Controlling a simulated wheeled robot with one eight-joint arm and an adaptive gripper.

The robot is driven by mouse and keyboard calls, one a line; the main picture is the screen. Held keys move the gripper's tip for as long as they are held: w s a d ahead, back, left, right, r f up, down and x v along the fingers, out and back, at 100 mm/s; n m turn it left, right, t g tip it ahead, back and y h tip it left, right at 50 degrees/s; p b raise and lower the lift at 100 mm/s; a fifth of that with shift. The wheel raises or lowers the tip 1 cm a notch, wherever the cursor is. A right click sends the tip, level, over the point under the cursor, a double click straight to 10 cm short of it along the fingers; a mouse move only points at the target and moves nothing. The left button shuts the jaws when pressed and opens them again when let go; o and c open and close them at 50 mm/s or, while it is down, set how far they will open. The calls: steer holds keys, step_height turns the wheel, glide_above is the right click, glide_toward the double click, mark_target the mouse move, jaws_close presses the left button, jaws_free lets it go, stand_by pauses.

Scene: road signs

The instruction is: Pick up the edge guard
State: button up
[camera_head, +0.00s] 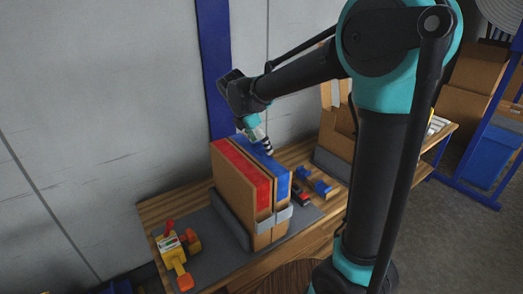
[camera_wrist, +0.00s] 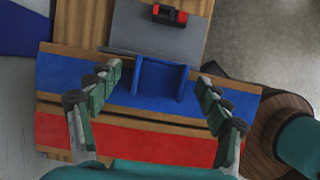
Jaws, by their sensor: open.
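A blue channel-shaped piece with two raised side walls, which I take to be the edge guard (camera_wrist: 160,78), shows in the wrist view. It appears to sit at the far long edge of a blue-topped upright panel (camera_wrist: 70,75). In the head view I cannot separate it clearly from the blue top (camera_head: 277,172). My gripper (camera_wrist: 160,96) is open, its fingers spread left and right of the blue piece with clear gaps and nothing between them held. In the head view my gripper (camera_head: 260,143) is just above the panels, tilted, partly unclear.
A red-topped panel (camera_head: 240,170) stands beside the blue one in a grey holder (camera_head: 230,221) on the wooden table (camera_head: 155,212). A yellow-red device (camera_head: 175,252) is at left. A wall is behind.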

steer(key=shift+c, duration=0.4)
steer(key=c, duration=1.2)
steer(key=shift+o, duration=0.2)
